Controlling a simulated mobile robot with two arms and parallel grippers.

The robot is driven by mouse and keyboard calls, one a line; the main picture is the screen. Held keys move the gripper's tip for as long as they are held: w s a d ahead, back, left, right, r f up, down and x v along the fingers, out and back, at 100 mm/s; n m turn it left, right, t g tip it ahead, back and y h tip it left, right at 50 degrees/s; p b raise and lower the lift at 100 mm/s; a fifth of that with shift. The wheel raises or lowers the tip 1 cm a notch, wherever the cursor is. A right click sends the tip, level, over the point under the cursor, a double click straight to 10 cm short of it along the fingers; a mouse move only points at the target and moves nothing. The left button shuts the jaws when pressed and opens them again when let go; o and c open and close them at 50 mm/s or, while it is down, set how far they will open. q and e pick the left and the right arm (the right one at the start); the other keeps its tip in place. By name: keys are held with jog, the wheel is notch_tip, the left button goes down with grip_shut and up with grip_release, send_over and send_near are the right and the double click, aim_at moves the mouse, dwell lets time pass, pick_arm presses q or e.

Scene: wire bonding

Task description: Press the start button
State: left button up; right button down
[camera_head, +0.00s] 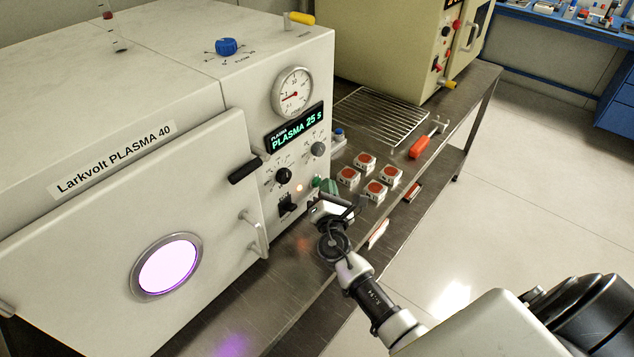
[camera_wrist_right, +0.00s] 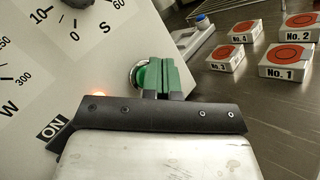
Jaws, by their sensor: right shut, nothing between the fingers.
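The plasma machine (camera_head: 150,130) stands at the left, its front panel facing me. The green round start button (camera_wrist_right: 140,74) in a metal ring is at the panel's lower right, and shows small in the head view (camera_head: 316,182). My right gripper (camera_wrist_right: 167,78) is shut, its green fingertips together right at the button, covering part of it. I cannot tell whether they press it. In the head view the right gripper (camera_head: 328,188) reaches to the panel from the lower right. The display (camera_head: 296,127) reads "PLASMA 25 s", and the round window (camera_head: 167,265) glows purple-white. My left gripper is out of view.
Several white blocks with red discs (camera_head: 365,162) stand on the metal bench right of the gripper. Behind them are a red-handled tool (camera_head: 420,146) and a wire rack (camera_head: 383,117). A black switch (camera_head: 288,205) and an orange lamp (camera_head: 299,187) sit left of the button.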

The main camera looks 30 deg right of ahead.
jog(key=shift+s+d, duration=0.3)
jog(key=shift+s, duration=0.4)
jog(key=shift+s+d, duration=0.4)
jog(key=shift+s, duration=0.55)
jog(key=shift+s+d, duration=0.35)
jog(key=shift+s, duration=0.55)
jog(key=shift+s+d, duration=0.4)
jog(key=shift+s, duration=0.55)
